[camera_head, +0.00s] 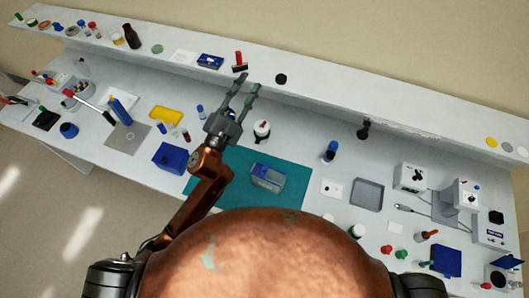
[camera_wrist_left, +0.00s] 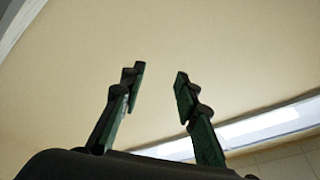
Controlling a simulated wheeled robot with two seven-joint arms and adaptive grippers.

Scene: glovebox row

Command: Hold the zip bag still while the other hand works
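A small grey pouch-like item with a blue band (camera_head: 268,177) lies on the teal mat (camera_head: 293,197) in the head view. It looks like the zip bag, though it is too small to be certain. My left gripper (camera_head: 246,84) is raised up and to the left of it, apart from it, with its fingers pointing toward the back shelf. In the left wrist view, the left gripper (camera_wrist_left: 160,80) has its two fingers spread with nothing between them. The bag does not show there. My right gripper is not in view.
A white bottle with a red cap (camera_head: 262,130) stands near the left gripper. A blue box (camera_head: 169,158) stands left of the mat; a grey tray (camera_head: 367,195) lies to its right. The raised shelf (camera_head: 320,90) along the back holds small items. Mat space around the bag is bare.

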